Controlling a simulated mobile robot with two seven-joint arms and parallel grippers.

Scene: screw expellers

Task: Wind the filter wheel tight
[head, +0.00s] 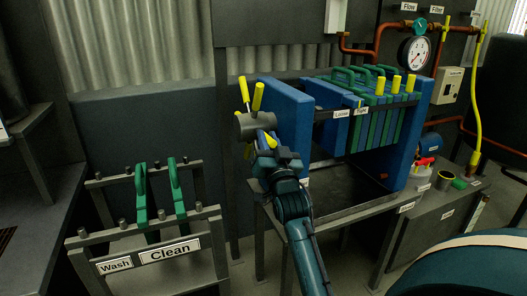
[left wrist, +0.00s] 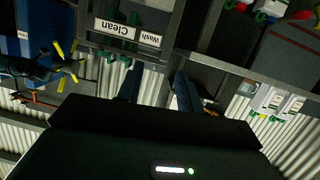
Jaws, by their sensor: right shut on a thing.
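The filter wheel (head: 250,126) is a grey hub with yellow handles, at the left end of the blue filter press (head: 287,112). Two handles point up; a lower one is at my right gripper (head: 270,143). That gripper is shut on this yellow handle, and its jaws partly hide it. The wheel's yellow handles also show at the left of the left wrist view (left wrist: 60,50). My left gripper (left wrist: 157,80) shows only in the left wrist view, with its two fingers apart and nothing seen between them.
A grey rack labelled Wash and Clean (head: 150,240) holds green-handled plates (head: 142,195) at the lower left. Green and blue plates (head: 375,125) stand in the press by Loose and Tight labels. A gauge (head: 414,53) and copper pipes are at the upper right.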

